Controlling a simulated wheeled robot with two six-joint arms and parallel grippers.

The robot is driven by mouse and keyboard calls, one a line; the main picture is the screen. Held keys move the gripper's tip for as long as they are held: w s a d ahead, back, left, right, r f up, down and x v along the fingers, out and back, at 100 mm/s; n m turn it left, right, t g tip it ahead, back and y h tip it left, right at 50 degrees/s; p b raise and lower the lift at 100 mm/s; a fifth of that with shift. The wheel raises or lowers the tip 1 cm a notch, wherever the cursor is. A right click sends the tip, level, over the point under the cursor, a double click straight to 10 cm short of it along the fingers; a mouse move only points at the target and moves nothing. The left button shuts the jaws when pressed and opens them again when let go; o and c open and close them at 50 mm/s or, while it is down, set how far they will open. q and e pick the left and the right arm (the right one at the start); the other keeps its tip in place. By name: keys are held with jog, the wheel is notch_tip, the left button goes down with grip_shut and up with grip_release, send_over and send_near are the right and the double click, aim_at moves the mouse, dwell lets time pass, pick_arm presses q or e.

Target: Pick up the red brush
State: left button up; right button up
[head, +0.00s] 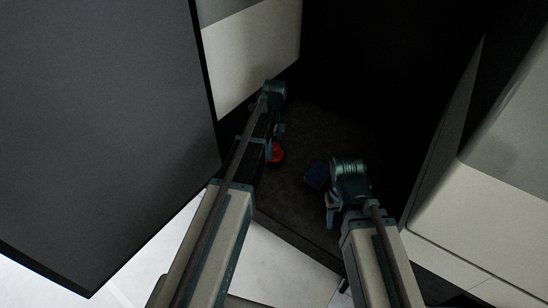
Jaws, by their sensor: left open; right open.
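The red brush (277,153) lies on the dark floor of a compartment. Only a red rounded part of it shows, and my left arm hides the rest. My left gripper (279,133) is just above it in the picture and close to it; I cannot tell whether they touch. My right gripper (331,213) is to the right and nearer, apart from the brush. The fingers of both grippers are small and dark here, with nothing seen held in them.
A blue object (317,176) lies on the dark compartment floor (290,200) between my arms. A large dark panel (100,120) stands at the left, and a pale wall (250,55) is behind my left arm. A pale cabinet (480,215) is at the right.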

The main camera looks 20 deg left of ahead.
aim_at(276, 162)
pick_arm(q)
jog(key=f+b, duration=0.4)
jog(key=shift+s+a+f, duration=0.15)
jog(key=shift+a+f, duration=0.1)
jog(key=shift+f, duration=0.15)
pick_arm(e)
notch_tip(276, 162, down, 5)
jog(key=shift+r, duration=0.1)
pick_arm(q)
jog(key=shift+r, duration=0.1)
jog(key=shift+c, duration=0.2)
jog(key=c, duration=1.4)
jog(key=shift+o, duration=0.2)
jog(key=shift+r, duration=0.15)
pick_arm(e)
jog(key=shift+r, duration=0.2)
